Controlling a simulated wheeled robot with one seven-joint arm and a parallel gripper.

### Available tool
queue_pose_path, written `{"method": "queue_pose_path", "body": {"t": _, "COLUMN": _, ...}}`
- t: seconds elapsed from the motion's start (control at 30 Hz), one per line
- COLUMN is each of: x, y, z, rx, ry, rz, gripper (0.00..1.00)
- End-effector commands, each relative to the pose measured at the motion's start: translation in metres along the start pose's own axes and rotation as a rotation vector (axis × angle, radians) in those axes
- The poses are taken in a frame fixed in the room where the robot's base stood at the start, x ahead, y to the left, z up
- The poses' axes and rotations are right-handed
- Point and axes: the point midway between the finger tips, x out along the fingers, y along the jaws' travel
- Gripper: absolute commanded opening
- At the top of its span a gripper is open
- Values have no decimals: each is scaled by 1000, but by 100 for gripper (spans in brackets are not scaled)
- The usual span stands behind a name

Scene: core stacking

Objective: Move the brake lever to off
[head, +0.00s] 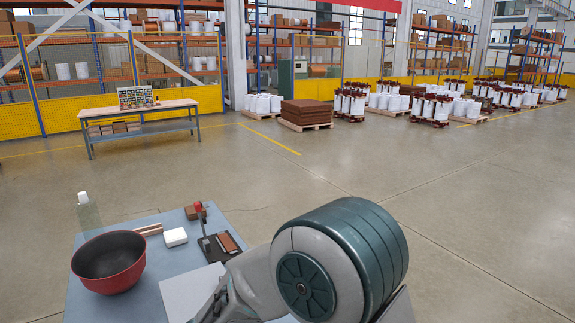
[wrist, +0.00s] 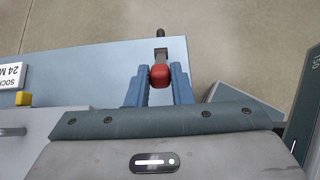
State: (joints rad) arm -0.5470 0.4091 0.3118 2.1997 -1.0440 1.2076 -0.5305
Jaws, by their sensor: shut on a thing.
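My gripper (wrist: 160,70) shows in the wrist view with its two blue fingers on either side of a red knob (wrist: 160,77). The fingers are shut on this knob. A short dark shaft (wrist: 161,55) runs on from the knob toward the top of the picture; knob and shaft look like the brake lever. The lever's base and any on or off marking are not visible. In the head view my arm covers the table's right front part, and the held knob cannot be made out there.
The blue-grey table (head: 85,300) holds a dark red bowl (head: 108,262), a clear bottle (head: 87,212), a white block (head: 175,237) and a black device with a red-topped upright (head: 220,245). The wrist view shows a yellow block (wrist: 23,99) and a label (wrist: 10,76) at left. Open floor lies beyond.

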Motion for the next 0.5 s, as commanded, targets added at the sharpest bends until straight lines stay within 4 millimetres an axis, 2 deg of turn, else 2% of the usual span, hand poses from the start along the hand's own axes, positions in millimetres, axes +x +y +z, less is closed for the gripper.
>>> {"method": "queue_pose_path", "body": {"t": 0.3, "x": 6, "y": 0, "z": 25, "rx": 3, "ry": -4, "rz": -1, "gripper": 0}}
{"method": "queue_pose_path", "body": {"t": 0.5, "x": 8, "y": 0, "z": 28, "rx": 1, "ry": -4, "rz": -1, "gripper": 0}}
